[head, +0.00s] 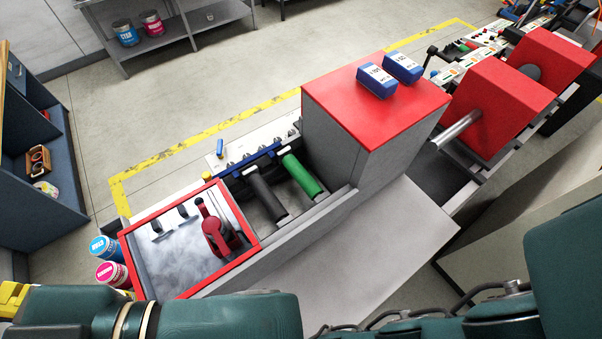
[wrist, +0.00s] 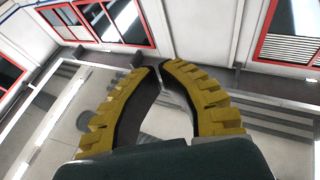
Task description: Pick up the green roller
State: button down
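The green roller (head: 302,176) lies in the label machine, slanting down to the right, between the blue-edged strip and the grey front wall. A dark grey roller (head: 267,197) lies parallel to it on its left, with a gap between them. In the head view, only part of my gripper (head: 12,298) shows, yellow at the lower left edge, well away from the roller. In the wrist view, the yellow ribbed fingers of my gripper (wrist: 160,67) curve together until their tips nearly meet, with nothing between them. The green roller is not in the wrist view.
A tall grey block with a red top (head: 375,102) stands right of the green roller. Blue boxes (head: 376,80) sit on it. A red-framed tray (head: 190,240) with a red-handled part is at the left. The wrist view shows windows (wrist: 107,22) and floor.

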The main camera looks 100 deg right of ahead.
dwell(0.3)
jog(key=shift+c, duration=1.7)
grip_release()
